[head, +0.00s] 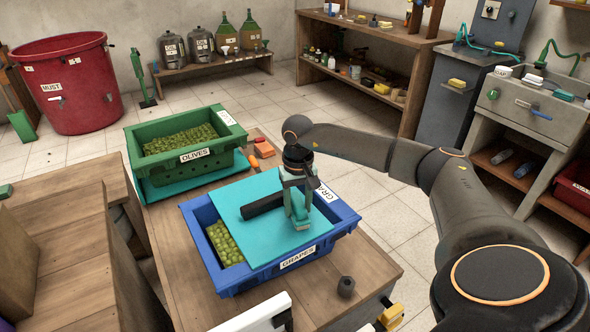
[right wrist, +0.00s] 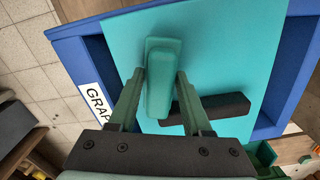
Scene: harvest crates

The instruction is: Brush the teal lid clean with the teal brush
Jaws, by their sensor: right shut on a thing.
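The teal lid (head: 262,240) lies askew over the blue grapes crate (head: 336,238), leaving green grapes (head: 225,243) exposed at its left. A dark bar-shaped handle (head: 262,204) runs across the lid; it also shows in the right wrist view (right wrist: 215,107). My right gripper (head: 300,212) is over the right part of the lid, beside the handle. It is shut on the teal brush (right wrist: 160,85), held between its green fingers. The brush's underside is hidden, so I cannot tell whether it touches the lid. I see no clear dirt on the lid. My left gripper is not in view.
A green olives crate (head: 158,170) stands behind the blue crate on the wooden table (head: 185,285), with another teal sheet (head: 195,183) under it. Orange items (head: 263,150) lie beside it. A dark knob-like object (head: 346,286) and a white object (head: 255,316) are near the front.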

